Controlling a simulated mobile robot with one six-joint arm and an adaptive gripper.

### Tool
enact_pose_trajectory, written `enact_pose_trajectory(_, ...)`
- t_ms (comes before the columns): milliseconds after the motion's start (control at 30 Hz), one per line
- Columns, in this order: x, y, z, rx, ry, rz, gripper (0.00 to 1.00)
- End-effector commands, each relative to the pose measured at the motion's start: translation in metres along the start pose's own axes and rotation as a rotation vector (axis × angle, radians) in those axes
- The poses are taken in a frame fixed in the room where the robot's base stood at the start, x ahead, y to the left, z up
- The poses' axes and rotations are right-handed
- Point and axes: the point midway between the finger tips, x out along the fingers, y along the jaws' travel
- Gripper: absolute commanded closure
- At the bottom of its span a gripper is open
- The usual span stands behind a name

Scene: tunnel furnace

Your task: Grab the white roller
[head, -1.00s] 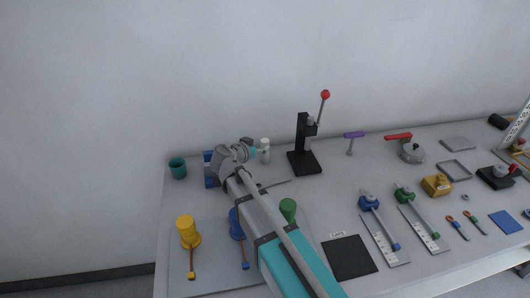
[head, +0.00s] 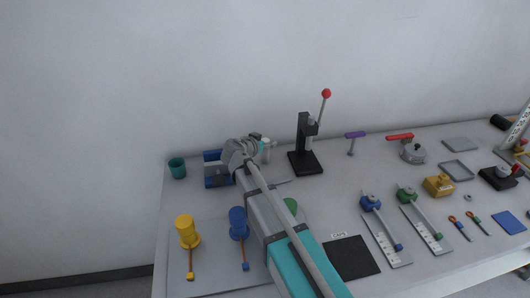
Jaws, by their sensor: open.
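A small white upright cylinder (head: 266,144), which looks like the white roller, stands near the back of the table, left of the black lever press. Its lower part is partly covered by my arm's wrist. My gripper (head: 256,139) is at the far end of my arm, close beside the white cylinder on its left. It is open; its fingers are small and mostly hidden by the wrist. I cannot tell whether they touch the cylinder.
A black press (head: 305,150) with a red-knobbed lever stands to the right. A blue block (head: 212,171) and a teal cup (head: 177,168) are to the left. Yellow (head: 187,230) and blue (head: 237,222) cylinders stand in front. A black mat (head: 351,257) lies right of my arm.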

Motion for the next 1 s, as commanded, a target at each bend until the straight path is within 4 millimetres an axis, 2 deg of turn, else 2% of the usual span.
enact_pose_trajectory(267,0.0003,0.0005,-0.0001,0.000,0.000,0.001,0.18)
enact_pose_trajectory(700,0.0007,0.0010,-0.0002,0.001,0.000,0.002,0.99)
enact_pose_trajectory(1000,0.0010,0.0013,-0.0005,0.001,0.000,0.003,1.00)
